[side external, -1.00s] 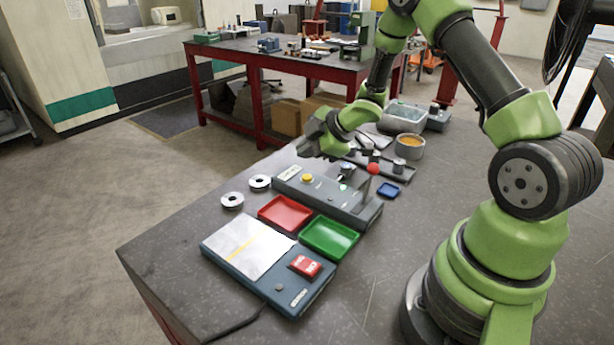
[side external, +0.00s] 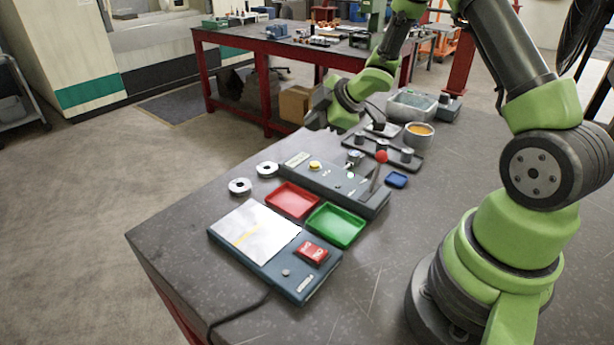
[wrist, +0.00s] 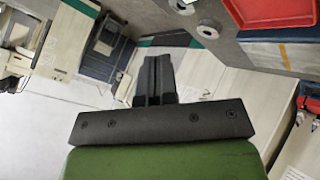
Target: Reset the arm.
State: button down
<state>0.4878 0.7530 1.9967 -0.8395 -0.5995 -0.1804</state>
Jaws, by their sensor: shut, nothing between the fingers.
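My gripper (side external: 318,112) is raised above the far end of the workbench in the side view, past the long grey-blue fixture (side external: 335,183) with its yellow button and red-knobbed lever. Its fingers are together with nothing between them. In the wrist view my gripper (wrist: 153,62) shows as two dark fingers side by side, pointing out past the bench toward the floor and cabinets.

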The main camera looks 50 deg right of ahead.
notch_tip(320, 180, up, 11)
jog(key=s+a+m+h, duration=0.1)
jog(key=s+m+h, duration=0.2)
jog(key=m, duration=0.2)
jog(key=s+a+r+m+y, duration=0.1)
jog(key=s+a+r+m, duration=0.1)
jog(key=s, duration=0.4)
jog(key=s+a+r+m+g+y, duration=0.1)
jog(key=s+a+r+m, duration=0.2)
jog(key=s+a, duration=0.4)
jog(key=s+a+r+m+g+y, duration=0.1)
jog(key=s+a+r+m, duration=0.1)
jog(key=s+a+m, duration=0.2)
jog(key=s+a, duration=0.1)
jog(key=s, duration=0.2)
jog(key=shift+s+r+m+y, duration=0.15)
jog(key=shift+s+m+y, duration=0.15)
jog(key=shift+y, duration=0.1)
jog(key=shift+w, duration=0.1)
